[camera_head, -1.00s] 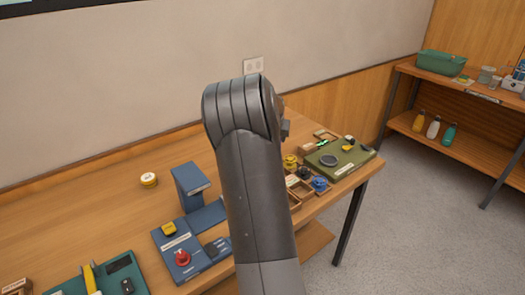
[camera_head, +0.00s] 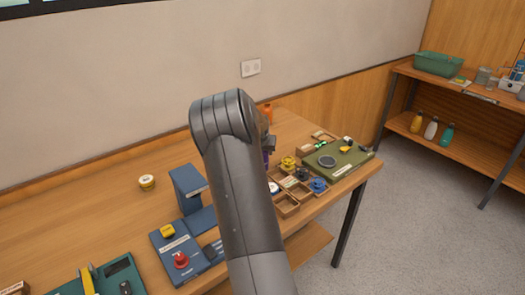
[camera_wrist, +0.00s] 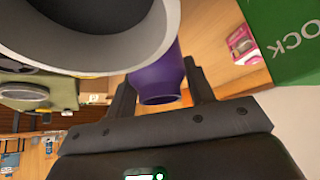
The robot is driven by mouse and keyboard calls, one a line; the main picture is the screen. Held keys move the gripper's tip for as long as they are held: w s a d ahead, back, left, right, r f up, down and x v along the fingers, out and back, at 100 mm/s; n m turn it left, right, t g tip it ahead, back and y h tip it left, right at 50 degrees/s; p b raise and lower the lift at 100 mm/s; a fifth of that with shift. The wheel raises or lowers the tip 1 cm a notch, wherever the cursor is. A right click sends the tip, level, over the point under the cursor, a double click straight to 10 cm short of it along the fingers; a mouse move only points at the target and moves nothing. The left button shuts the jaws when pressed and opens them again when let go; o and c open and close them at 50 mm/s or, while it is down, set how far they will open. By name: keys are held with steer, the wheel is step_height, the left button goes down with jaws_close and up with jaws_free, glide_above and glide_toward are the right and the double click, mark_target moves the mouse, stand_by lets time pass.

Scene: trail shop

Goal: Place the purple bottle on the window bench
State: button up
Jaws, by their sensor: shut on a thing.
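The purple bottle (camera_wrist: 160,84) shows in the wrist view between the two dark fingers of my gripper (camera_wrist: 163,92), which is shut on it. In the head view my arm hides most of the gripper, and only a small purple patch of the bottle (camera_head: 266,158) shows at its right edge, above the bench. A long wooden bench (camera_head: 120,205) runs along the wall under a dark-framed pane at the top left; I cannot tell for sure whether this is the window bench.
An orange object (camera_head: 268,112) stands behind my arm. Shelves at right hold a green bin (camera_head: 438,64) and bottles. Bare bench lies at the left.

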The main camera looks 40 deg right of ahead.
steer(key=o, duration=1.1)
steer(key=shift+s+a+r, duration=0.1)
steer(key=shift+a+r, duration=0.05)
steer(key=shift+r, duration=0.25)
steer(key=v, duration=1.1)
steer(key=s+a+r+n+y, duration=0.1)
steer(key=s+a+r, duration=0.2)
steer(key=a, duration=0.3)
steer(key=s+a+r+n+y, duration=0.1)
steer(key=s+a+r+y, duration=0.15)
steer(key=a, duration=0.45)
steer(key=s+a+r+n, duration=0.1)
steer(key=s+a+n, duration=0.1)
steer(key=s+a, duration=0.5)
steer(key=s+a+r+n+y, duration=0.1)
steer(key=s+a+n, duration=0.1)
steer(key=s+a, duration=0.6)
steer(key=s+a+r+n+t, duration=0.1)
steer(key=s+a+n, duration=0.2)
steer(key=s+a, duration=0.5)
steer(key=shift+s+a+r, duration=0.1)
steer(key=shift+s+r, duration=0.05)
steer(key=shift+s, duration=0.95)
steer(key=shift+s+a, duration=0.15)
steer(key=shift+s, duration=0.15)
steer(key=shift+c, duration=1.3)
